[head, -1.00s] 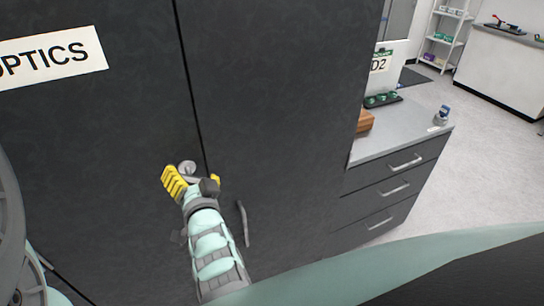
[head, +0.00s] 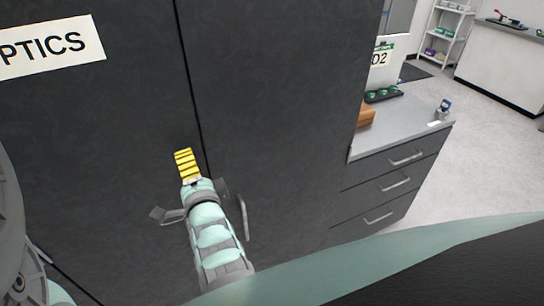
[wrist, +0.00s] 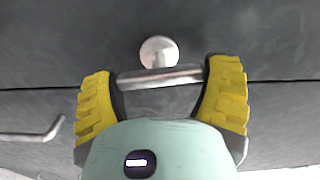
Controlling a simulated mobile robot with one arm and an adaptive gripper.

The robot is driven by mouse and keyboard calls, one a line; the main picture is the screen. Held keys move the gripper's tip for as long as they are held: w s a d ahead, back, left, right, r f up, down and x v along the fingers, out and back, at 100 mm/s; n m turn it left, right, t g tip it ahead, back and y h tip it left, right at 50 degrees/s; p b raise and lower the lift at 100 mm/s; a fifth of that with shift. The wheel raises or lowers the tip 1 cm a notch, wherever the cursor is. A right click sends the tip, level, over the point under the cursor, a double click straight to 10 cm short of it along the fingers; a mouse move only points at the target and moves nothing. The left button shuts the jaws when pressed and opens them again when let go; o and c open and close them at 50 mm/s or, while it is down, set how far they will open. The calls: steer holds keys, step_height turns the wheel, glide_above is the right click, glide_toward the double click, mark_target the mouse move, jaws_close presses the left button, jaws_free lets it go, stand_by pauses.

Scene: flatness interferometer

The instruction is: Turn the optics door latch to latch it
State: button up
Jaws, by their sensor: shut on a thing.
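The optics door latch is hidden behind my gripper (head: 188,170) in the head view. In the wrist view the latch (wrist: 160,77) shows as a metal bar with a round knob beside it. The bar lies nearly parallel to the dark door seam and spans between my two yellow fingers. My gripper, in the wrist view (wrist: 162,88), is shut on the bar, with one finger at each end. The dark optics door (head: 100,130) is at the left of the seam, with a white "OPTICS" sign (head: 48,46), partly cut off.
A metal pull handle (head: 243,218) is on the panel right of the seam, close to my gripper; a handle also shows in the wrist view (wrist: 35,136). A grey counter (head: 405,122) with drawers stands at the right. Open floor (head: 485,135) lies beyond it.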

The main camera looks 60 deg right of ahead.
steer(key=shift+m, duration=0.5)
steer(key=o, duration=1)
